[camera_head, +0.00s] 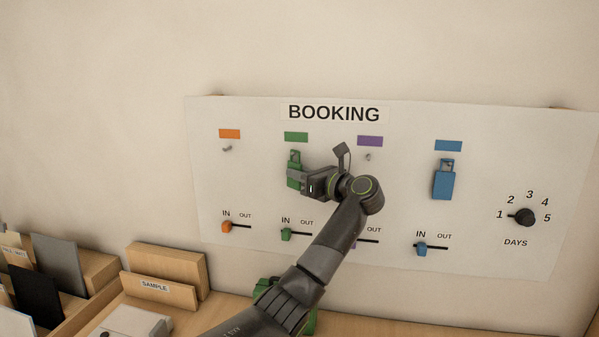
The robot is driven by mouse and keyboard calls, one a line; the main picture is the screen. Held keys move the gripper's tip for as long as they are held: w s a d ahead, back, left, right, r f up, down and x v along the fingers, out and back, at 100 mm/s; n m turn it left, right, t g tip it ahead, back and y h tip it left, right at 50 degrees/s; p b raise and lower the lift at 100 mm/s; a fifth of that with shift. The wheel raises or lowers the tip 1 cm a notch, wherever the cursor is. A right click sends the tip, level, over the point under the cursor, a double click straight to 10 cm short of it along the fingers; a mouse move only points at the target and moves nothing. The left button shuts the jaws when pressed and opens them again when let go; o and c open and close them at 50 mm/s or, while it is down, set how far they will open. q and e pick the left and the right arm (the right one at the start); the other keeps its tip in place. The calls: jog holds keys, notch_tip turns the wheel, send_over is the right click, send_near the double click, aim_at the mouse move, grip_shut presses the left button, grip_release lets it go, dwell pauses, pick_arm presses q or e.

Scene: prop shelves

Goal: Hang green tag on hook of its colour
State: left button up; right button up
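The green tag (295,158) is upright on the white board, just below the green label (296,137). Its top loop is at the place of the green hook, which I cannot make out separately. My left gripper (297,179) reaches in from the right side of the tag and is shut on its body, hiding part of it. Whether the loop is around the hook or in front of it I cannot tell. My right gripper is not in view.
A blue tag (443,180) hangs under the blue label. The orange hook (228,149) and purple hook (368,157) are bare. Sliders and a DAYS dial (524,217) are on the board. A green object (264,286) stands behind my arm; wooden card holders (165,267) are at left.

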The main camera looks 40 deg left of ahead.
pick_arm(q)
grip_shut()
jog(key=shift+b, duration=0.35)
jog(key=shift+w, duration=0.1)
dwell(0.7)
jog(key=shift+o, duration=1.5)
grip_release()
jog(key=shift+d, duration=0.1)
jog(key=shift+o, duration=0.6)
jog(key=shift+s+r, duration=0.2)
jog(key=shift+s, duration=0.05)
jog(key=shift+w, duration=0.1)
